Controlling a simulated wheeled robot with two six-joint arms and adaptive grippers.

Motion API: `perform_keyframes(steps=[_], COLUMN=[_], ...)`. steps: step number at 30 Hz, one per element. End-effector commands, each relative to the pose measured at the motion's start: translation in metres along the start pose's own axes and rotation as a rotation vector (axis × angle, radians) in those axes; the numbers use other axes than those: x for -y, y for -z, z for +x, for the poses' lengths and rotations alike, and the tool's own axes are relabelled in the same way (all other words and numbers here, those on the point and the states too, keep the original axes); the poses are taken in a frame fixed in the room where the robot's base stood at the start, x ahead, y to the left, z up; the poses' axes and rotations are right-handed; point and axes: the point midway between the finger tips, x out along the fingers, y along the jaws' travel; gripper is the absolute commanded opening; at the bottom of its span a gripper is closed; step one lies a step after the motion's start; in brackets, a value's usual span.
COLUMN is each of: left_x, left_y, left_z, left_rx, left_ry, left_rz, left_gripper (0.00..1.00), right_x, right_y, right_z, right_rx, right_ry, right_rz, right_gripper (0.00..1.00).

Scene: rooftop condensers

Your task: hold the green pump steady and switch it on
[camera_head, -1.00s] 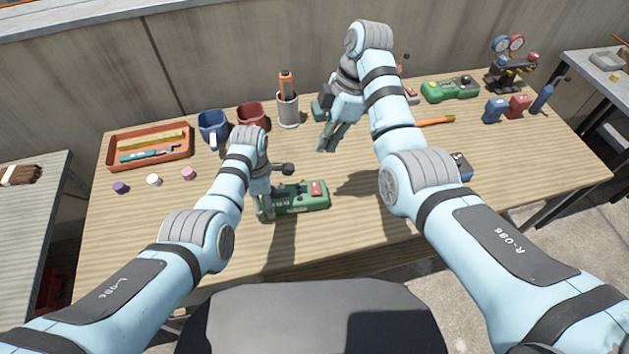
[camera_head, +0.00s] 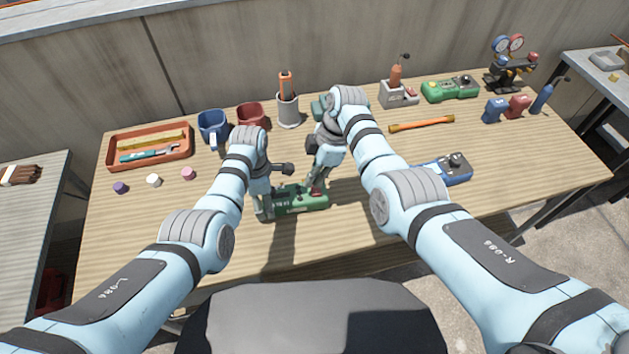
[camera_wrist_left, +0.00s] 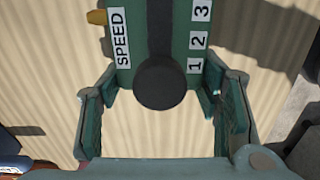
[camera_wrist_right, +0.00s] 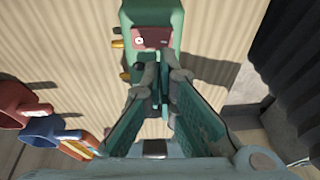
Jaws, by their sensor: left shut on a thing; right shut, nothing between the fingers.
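The green pump (camera_head: 296,207) lies on the wooden table. In the left wrist view the pump (camera_wrist_left: 200,40) shows a SPEED label, the numbers 1, 2 and 3 and a dark round knob (camera_wrist_left: 160,82). My left gripper (camera_head: 266,206) is shut on the pump's left end, one finger on each side of its body. My right gripper (camera_head: 314,189) is shut and empty, tips down over the pump's right part. In the right wrist view its tips (camera_wrist_right: 161,76) are just beside the red switch (camera_wrist_right: 152,38). I cannot tell whether they touch the pump.
A blue device (camera_head: 447,171) lies to the right. Mugs (camera_head: 213,127), a cup with an orange-handled tool (camera_head: 288,110) and an orange tray (camera_head: 118,160) stand at the back left. The front table edge is clear.

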Motion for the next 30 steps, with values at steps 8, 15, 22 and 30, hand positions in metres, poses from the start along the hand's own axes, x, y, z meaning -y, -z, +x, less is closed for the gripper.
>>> perform_keyframes(steps=[8, 15, 22, 30], left_x=[0.000, 0.000, 0.000, 0.000], left_y=[0.000, 0.000, 0.000, 0.000], left_z=[0.000, 0.000, 0.000, 0.000], left_rx=[0.000, 0.000, 0.000, 0.000], left_ry=[-0.001, -0.001, -0.001, -0.001], left_rz=[0.000, 0.000, 0.000, 0.000], left_gripper=[0.07, 0.07, 0.07, 0.07], right_x=[0.001, 0.001, 0.006, 0.004], right_y=[-0.005, -0.006, -0.008, -0.008], right_z=[0.018, 0.018, 0.027, 0.014], right_rx=[0.000, 0.000, -0.001, -0.001], right_ry=[-0.001, -0.001, 0.000, -0.003], right_rz=[0.000, 0.000, 0.000, 0.000], right_gripper=[0.00, 0.00, 0.00, 0.00])
